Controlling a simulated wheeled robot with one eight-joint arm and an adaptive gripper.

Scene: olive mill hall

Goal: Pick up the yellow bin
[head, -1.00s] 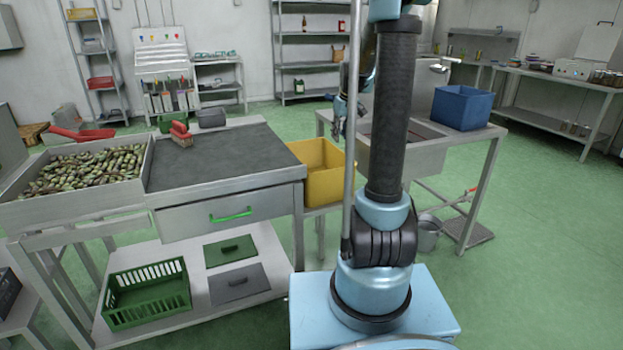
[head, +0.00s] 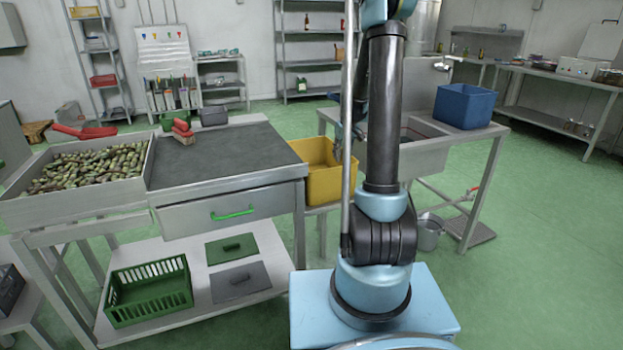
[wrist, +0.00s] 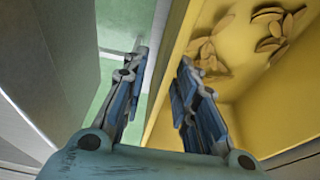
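The yellow bin (head: 325,185) stands upright on a low surface between the dark-topped work table and the sink bench, partly hidden behind my arm. In the wrist view, the bin (wrist: 240,110) fills the right side, with several small brownish-yellow leaf-like pieces inside. My gripper (wrist: 162,62) is open, with its right finger over the bin's inside and its left finger outside the wall. The wall's edge runs between the fingers; I cannot tell whether they touch it. In the head view, my gripper (head: 339,147) shows partly at the bin's right side.
The sink bench (head: 485,138) with a blue bin (head: 464,106) is to the right. Green floor (head: 550,250) is clear at right.

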